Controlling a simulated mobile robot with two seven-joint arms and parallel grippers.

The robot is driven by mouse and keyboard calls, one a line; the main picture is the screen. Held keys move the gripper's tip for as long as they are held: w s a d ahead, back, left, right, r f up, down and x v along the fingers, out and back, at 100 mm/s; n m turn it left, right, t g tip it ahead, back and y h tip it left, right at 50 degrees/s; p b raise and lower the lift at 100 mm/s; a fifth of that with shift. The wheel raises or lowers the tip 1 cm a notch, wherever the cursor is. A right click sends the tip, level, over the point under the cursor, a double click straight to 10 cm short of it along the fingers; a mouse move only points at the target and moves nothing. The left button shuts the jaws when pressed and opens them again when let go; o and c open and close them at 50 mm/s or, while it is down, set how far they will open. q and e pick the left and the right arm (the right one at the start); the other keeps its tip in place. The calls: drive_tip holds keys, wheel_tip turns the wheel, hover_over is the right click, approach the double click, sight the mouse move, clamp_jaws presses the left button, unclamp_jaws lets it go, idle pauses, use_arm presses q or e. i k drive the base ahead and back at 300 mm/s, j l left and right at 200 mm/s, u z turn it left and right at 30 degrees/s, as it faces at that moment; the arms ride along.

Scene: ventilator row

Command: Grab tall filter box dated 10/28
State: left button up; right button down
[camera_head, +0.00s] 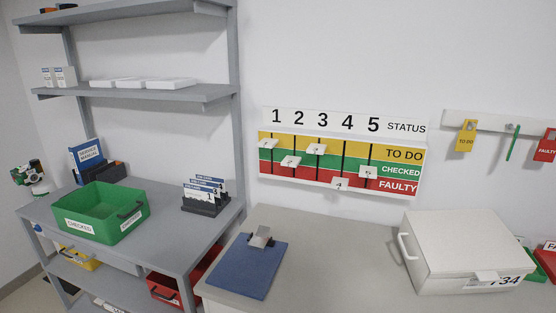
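Two small upright boxes, white with grey, stand side by side at the left end of the middle wall shelf; the left one (48,77) and the right one (65,76) look alike. They are the tallest boxes on that shelf. Their printing is too small to read, so I cannot tell which carries 10/28. Several flat white boxes (145,83) lie to their right on the same shelf. Neither of my grippers is in view.
A grey shelf unit (140,93) stands at left. Its worktop holds a green CHECKED bin (100,212), a blue service manual (86,155) and a card holder (204,202). A blue clipboard (246,268) and a white case (465,245) lie on the right counter (340,260).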

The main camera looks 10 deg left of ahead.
sight(66, 76)
drive_tip(key=j+z, duration=0.25)
drive_tip(key=j, duration=0.35)
drive_tip(key=j+z, duration=0.2)
drive_tip(key=j, duration=0.45)
drive_tip(key=k+j+z, duration=0.1)
drive_tip(key=j+z, duration=0.15)
drive_tip(key=j, duration=0.35)
drive_tip(key=k+j, duration=0.1)
drive_tip(key=j, duration=0.85)
drive_tip(key=k+j, duration=0.15)
drive_tip(key=j, duration=0.3)
drive_tip(key=j+z, duration=0.1)
drive_tip(key=j, duration=0.35)
drive_tip(key=k+j, duration=0.15)
drive_tip(key=j, duration=0.35)
drive_tip(key=k+j, duration=0.1)
drive_tip(key=j, duration=0.35)
drive_tip(key=k+j, duration=0.1)
drive_tip(key=j, duration=0.35)
